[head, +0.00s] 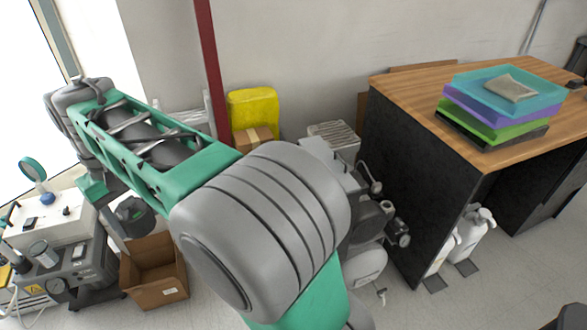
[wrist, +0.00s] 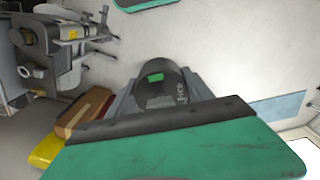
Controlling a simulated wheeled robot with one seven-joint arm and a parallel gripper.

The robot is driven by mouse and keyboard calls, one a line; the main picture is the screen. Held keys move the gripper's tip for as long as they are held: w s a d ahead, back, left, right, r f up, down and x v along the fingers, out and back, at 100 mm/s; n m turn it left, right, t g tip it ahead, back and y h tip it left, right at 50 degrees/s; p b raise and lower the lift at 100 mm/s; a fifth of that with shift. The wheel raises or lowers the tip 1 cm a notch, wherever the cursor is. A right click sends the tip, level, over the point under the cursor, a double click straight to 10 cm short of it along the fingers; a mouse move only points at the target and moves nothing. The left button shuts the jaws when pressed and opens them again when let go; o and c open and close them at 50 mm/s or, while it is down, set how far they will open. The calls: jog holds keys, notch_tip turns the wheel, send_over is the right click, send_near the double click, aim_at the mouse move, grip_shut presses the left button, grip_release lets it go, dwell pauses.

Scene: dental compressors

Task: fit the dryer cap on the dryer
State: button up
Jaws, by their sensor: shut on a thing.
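My gripper (wrist: 163,98) shows in the wrist view, its grey fingers on both sides of a dark rounded piece with a green mark. It is shut on this piece, which looks like the dryer cap (wrist: 160,88). In the head view the dark piece (head: 131,216) hangs below my wrist at the left, above an open cardboard box. A grey compressor unit (head: 370,215) stands beside the desk; it also shows sideways at the upper left of the wrist view (wrist: 45,50), apart from my gripper. A pale cylinder with a yellow label (wrist: 70,33) there may be the dryer; I cannot tell.
The open cardboard box (head: 155,275) is on the floor. Grey equipment (head: 75,265) stands at the far left. A yellow container (head: 252,105) is by the wall. The desk (head: 410,90) holds stacked trays (head: 500,105); white bottles (head: 470,235) stand below. My arm hides the middle floor.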

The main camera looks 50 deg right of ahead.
jog(key=d+f+n+p, duration=0.3)
jog(key=d+p, duration=0.3)
jog(key=d, duration=1.4)
jog(key=s+d+f+n+p, duration=0.1)
jog(key=s+d, duration=0.3)
jog(key=d, duration=0.1)
jog(key=s+d+f+n+p, duration=0.1)
jog(key=s+d+f, duration=0.1)
jog(key=s+d, duration=0.3)
jog(key=s+d+f+n+p, duration=0.2)
jog(key=s+d, duration=0.3)
jog(key=d, duration=0.2)
jog(key=shift+f, duration=0.2)
jog(key=shift+f+b, duration=1.95)
jog(key=shift+f, duration=0.85)
jog(key=shift+s+d, duration=0.15)
jog(key=shift+f, duration=0.1)
